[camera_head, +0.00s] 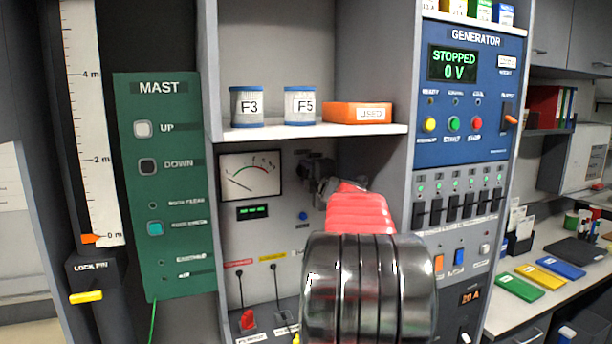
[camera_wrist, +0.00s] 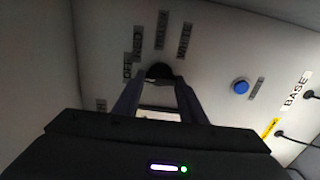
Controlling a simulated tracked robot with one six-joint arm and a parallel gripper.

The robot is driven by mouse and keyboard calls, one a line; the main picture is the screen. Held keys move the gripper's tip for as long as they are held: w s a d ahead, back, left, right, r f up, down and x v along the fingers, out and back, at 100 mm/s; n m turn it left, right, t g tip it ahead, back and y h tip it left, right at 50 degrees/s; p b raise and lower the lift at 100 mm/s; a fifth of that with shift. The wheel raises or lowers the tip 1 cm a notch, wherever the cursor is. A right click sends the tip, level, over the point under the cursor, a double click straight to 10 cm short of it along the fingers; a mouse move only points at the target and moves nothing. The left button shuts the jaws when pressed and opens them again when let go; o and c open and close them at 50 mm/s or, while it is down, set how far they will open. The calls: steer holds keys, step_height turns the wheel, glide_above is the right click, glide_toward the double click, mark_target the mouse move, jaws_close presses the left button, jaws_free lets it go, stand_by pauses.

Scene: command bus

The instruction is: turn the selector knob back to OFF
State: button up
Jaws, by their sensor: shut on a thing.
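The selector knob (camera_wrist: 158,71) is a small dark round knob on the pale panel in the wrist view. Printed labels fan around it; the one at its left (camera_wrist: 127,68) seems to read OFF. My gripper (camera_wrist: 160,84) is shut on the knob, one finger on each side. Which label the knob points to cannot be told, as the fingers cover part of it. In the head view my gripper (camera_head: 322,186) is at the panel under the shelf, right of the meter, and my arm hides much of that area; the knob is not clear there.
A blue button (camera_wrist: 241,87) sits right of the knob; cables plug in beyond it. A needle meter (camera_head: 250,175) is left of my gripper. Above, a shelf (camera_head: 270,132) holds cans F3 and F5 and an orange box (camera_head: 357,112). The generator panel (camera_head: 468,95) stands right.

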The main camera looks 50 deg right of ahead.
steer(key=shift+w+a+f, duration=0.15)
steer(key=shift+w+a, duration=0.05)
steer(key=shift+w, duration=0.05)
steer(key=o, duration=0.8)
steer(key=shift+o, duration=1.3)
steer(key=shift+s+d, duration=0.1)
steer(key=shift+s, duration=0.1)
steer(key=v, duration=1.3)
steer(key=shift+s+a, duration=0.2)
steer(key=shift+s, duration=0.05)
steer(key=shift+w, duration=0.1)
